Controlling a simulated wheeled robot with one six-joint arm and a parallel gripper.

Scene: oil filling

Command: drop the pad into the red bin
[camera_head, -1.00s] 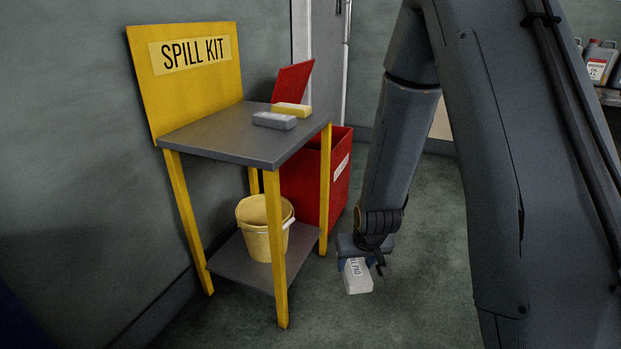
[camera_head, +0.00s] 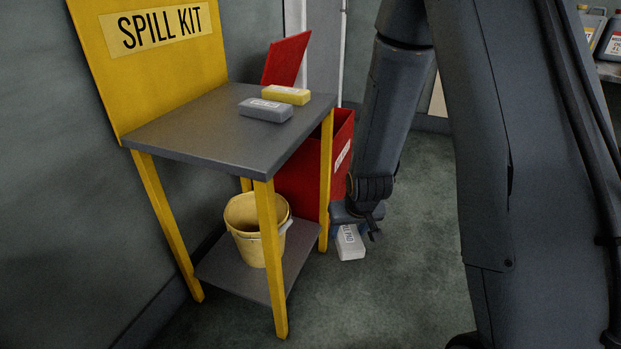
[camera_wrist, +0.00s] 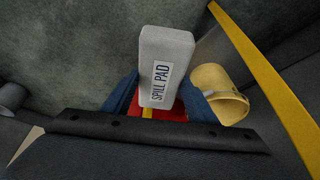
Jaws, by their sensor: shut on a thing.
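My gripper (camera_head: 357,221) is shut on a light grey-white pad (camera_head: 350,243), held above the floor just right of the spill kit stand. In the wrist view the pad (camera_wrist: 166,60) sits between the fingers, and its label reads SPILL PAD. The red bin (camera_head: 341,155) stands behind the stand's right side, its raised red lid (camera_head: 286,59) leaning up. My gripper is in front of the bin and lower than its rim. The stand's leg and top hide part of the bin.
The spill kit stand (camera_head: 190,125) has a grey top carrying a grey block (camera_head: 266,110) and a yellow block (camera_head: 286,94). A yellow bucket (camera_head: 256,225) stands on its lower shelf. Floor to the right is clear. Bottles (camera_head: 612,38) stand on a shelf at far right.

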